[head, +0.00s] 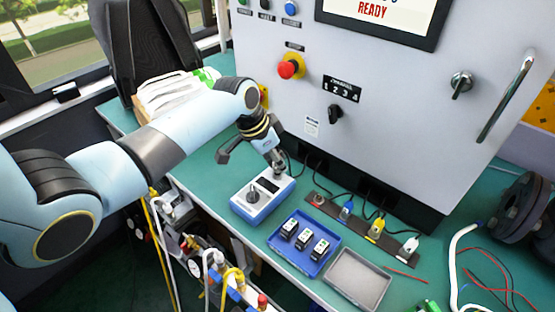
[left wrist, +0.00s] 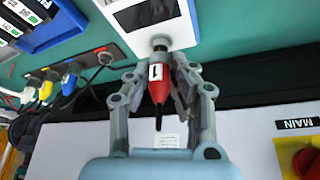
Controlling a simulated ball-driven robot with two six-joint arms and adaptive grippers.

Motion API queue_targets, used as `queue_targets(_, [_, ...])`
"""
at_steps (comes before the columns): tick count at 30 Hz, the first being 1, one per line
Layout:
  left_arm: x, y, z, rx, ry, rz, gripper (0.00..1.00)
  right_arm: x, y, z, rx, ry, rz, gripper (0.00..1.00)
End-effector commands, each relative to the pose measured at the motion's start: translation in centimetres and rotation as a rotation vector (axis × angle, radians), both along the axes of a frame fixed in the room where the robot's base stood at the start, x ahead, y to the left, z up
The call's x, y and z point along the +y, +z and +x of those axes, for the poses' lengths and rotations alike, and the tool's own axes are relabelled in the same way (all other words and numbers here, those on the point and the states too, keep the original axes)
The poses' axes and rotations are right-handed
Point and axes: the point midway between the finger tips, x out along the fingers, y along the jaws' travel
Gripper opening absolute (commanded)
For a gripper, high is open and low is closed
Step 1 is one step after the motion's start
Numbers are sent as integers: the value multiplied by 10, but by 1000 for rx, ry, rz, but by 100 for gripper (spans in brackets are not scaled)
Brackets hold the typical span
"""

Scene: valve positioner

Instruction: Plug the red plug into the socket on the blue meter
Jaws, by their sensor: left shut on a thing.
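The red plug (left wrist: 157,88), marked 1 on a white label, is between the fingers of my left gripper (left wrist: 162,75), which is shut on it. The plug's front end meets or overlaps the round grey socket (left wrist: 160,43) on the meter's edge; I cannot tell how far in it is. The blue-and-white meter (head: 252,206) lies on the green bench, with a dark display and a dial on top. In the head view my left gripper (head: 279,165) is at the meter's back right corner and hides the red plug. My right gripper is not in view.
A dark strip (head: 333,212) with blue, yellow and white plugs lies right of the meter. A blue tray (head: 276,241) with black modules and a grey tray (head: 357,279) are in front. The grey cabinet (head: 400,110) stands close behind.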

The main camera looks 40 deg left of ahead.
Motion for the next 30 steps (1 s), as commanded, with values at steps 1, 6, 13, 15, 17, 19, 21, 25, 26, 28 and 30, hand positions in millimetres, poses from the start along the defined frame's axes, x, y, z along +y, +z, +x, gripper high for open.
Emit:
queue_targets(1, [0, -1, 0, 0, 0, 0, 0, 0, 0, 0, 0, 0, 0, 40])
queue_targets(6, [0, -4, 0, 0, 1, 0, 0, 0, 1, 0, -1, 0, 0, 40])
queue_targets(13, [0, -4, 0, 0, 0, 0, 0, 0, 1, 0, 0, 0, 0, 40])
queue_targets(15, [0, -4, 0, 0, 0, 0, 0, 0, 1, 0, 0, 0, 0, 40])
queue_targets(17, [0, -4, 0, 0, 0, 0, 0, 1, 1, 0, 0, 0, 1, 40])
queue_targets(19, [0, -4, 0, 0, 0, 0, 0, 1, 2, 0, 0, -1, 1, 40])
queue_targets(21, [0, -3, 0, 0, 0, 0, 0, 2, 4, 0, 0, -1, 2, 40])
queue_targets(25, [0, -3, 0, 0, 0, 0, 0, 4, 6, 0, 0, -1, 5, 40])
queue_targets(26, [0, -3, 0, 0, 0, 0, 0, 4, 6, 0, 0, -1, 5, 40])
queue_targets(28, [0, -4, 0, 0, 0, 0, 0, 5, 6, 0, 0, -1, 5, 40])
queue_targets(30, [0, -4, 0, 0, 0, 0, 0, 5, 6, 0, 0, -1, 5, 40])
